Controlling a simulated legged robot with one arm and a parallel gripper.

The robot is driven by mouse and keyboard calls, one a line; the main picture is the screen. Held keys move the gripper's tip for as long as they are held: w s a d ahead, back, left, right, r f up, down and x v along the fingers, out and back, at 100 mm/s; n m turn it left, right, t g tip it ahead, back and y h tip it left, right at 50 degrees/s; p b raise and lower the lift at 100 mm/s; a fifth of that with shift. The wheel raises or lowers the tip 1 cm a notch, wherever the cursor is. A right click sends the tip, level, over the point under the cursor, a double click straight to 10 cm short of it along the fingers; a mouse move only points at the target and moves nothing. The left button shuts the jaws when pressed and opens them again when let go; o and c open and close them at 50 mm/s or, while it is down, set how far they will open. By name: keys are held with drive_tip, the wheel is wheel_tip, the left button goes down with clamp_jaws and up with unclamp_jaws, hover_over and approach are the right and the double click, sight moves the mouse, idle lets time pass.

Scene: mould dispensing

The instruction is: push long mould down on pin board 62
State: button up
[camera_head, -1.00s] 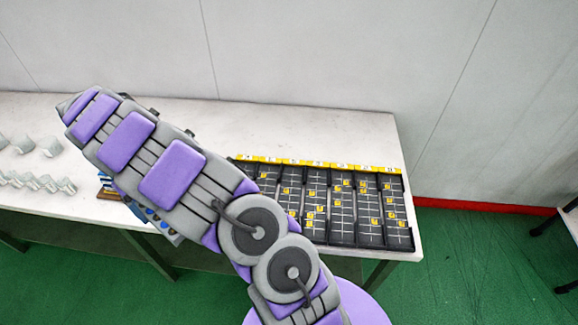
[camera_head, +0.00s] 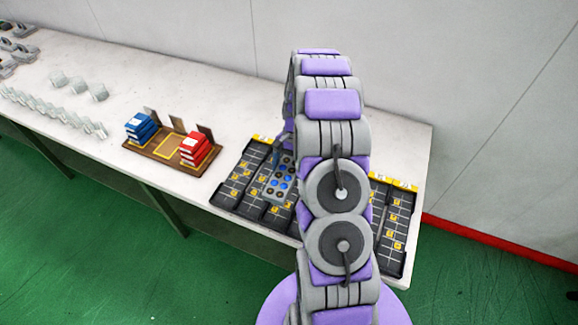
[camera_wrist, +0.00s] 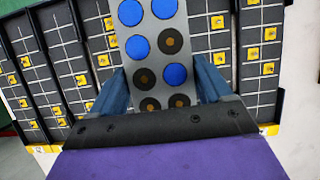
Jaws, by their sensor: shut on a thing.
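The long mould (camera_wrist: 158,50) is a grey plate with two columns of round cavities, some blue and some dark with brown centres. My gripper (camera_wrist: 162,88) is shut on it, with a blue finger along each long side. In the head view the mould (camera_head: 279,183) is over the left-middle part of the black pin boards (camera_head: 228,197). My arm hides the middle boards and most of the gripper. The boards carry yellow pins and a yellow label strip along the back. I cannot read which board is 62, nor tell whether the mould touches the pins.
A wooden tray (camera_head: 142,155) holding blue books (camera_head: 140,129) and red books (camera_head: 194,148) stands left of the boards. Several pale cups (camera_head: 77,84) stand farther left on the white table (camera_head: 240,100). The table behind the boards is clear.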

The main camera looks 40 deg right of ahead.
sight(291, 176)
drive_tip(key=shift+s+d+f, duration=0.1)
drive_tip(key=shift+d+f, duration=0.5)
drive_tip(key=shift+d, duration=0.1)
drive_tip(key=shift+d+f+b, duration=0.25)
drive_tip(key=shift+f+b, duration=0.15)
drive_tip(key=shift+f, duration=0.15)
drive_tip(key=shift+w+b+x, duration=0.1)
drive_tip(key=shift+b+x, duration=0.2)
drive_tip(key=shift+x, duration=0.35)
drive_tip(key=shift+w+b+x, duration=0.15)
drive_tip(key=shift+b+x, duration=0.15)
drive_tip(key=shift+x, duration=0.35)
drive_tip(key=shift+d+f, duration=0.15)
drive_tip(key=shift+d, duration=0.1)
drive_tip(key=shift+a, duration=0.1)
drive_tip(key=shift+a, duration=0.3)
drive_tip(key=shift+d+f, duration=0.1)
drive_tip(key=shift+f, duration=0.1)
drive_tip(key=shift+d+f, duration=0.15)
drive_tip(key=shift+f, duration=0.4)
